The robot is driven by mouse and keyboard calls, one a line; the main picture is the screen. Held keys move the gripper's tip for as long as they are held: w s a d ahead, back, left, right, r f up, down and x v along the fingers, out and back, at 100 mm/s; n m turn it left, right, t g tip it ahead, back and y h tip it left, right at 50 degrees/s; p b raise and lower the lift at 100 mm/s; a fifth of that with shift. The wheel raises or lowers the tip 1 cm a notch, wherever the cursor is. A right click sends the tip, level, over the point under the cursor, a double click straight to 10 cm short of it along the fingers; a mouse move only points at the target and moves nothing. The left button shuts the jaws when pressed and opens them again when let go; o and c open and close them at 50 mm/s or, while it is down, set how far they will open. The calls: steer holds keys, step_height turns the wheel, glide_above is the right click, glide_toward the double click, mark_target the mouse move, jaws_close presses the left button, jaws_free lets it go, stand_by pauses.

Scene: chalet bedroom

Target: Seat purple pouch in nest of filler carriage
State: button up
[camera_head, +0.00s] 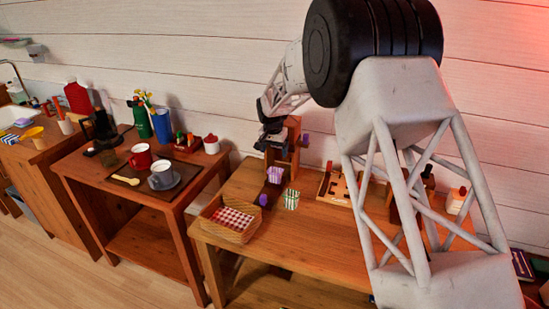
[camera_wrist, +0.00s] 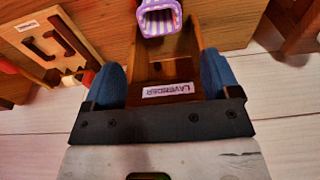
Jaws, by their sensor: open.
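The purple-and-white striped pouch (camera_wrist: 160,18) stands at the top of the wrist view, at the far end of a wooden channel with a LAVENDER label (camera_wrist: 167,90). In the head view the purple pouch (camera_head: 275,174) is small, at the foot of the upright wooden filler (camera_head: 293,150). I cannot tell whether it sits fully in the carriage nest. My gripper (camera_wrist: 163,80) is open; its blue fingers lie either side of the labelled wooden part, with the pouch beyond their tips. In the head view my gripper (camera_head: 270,122) is at the filler's upper part, partly hidden.
A green striped pouch (camera_head: 291,199) and a small purple item (camera_head: 263,200) stand near a wooden tray with a red checked cloth (camera_head: 232,217). A slotted wooden board (camera_head: 336,188) is to the right. The table front (camera_head: 310,235) is clear.

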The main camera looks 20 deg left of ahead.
steer(key=shift+r, duration=0.55)
stand_by(0.5)
steer(key=s+d+r, duration=0.6)
steer(key=d+r, duration=0.1)
steer(key=d, duration=0.4)
steer(key=s+d+r, duration=0.7)
steer(key=d, duration=0.4)
steer(key=s+d+r, duration=0.6)
steer(key=d, duration=0.5)
steer(key=s+d+r+t, duration=0.1)
steer(key=s+d+r, duration=0.1)
steer(key=s+d, duration=1.3)
steer(key=s+d+f, duration=0.2)
steer(key=s, duration=0.7)
steer(key=s+d+f, duration=0.2)
steer(key=s, duration=0.8)
steer(key=shift+d+f, duration=0.15)
steer(key=shift+d, duration=0.05)
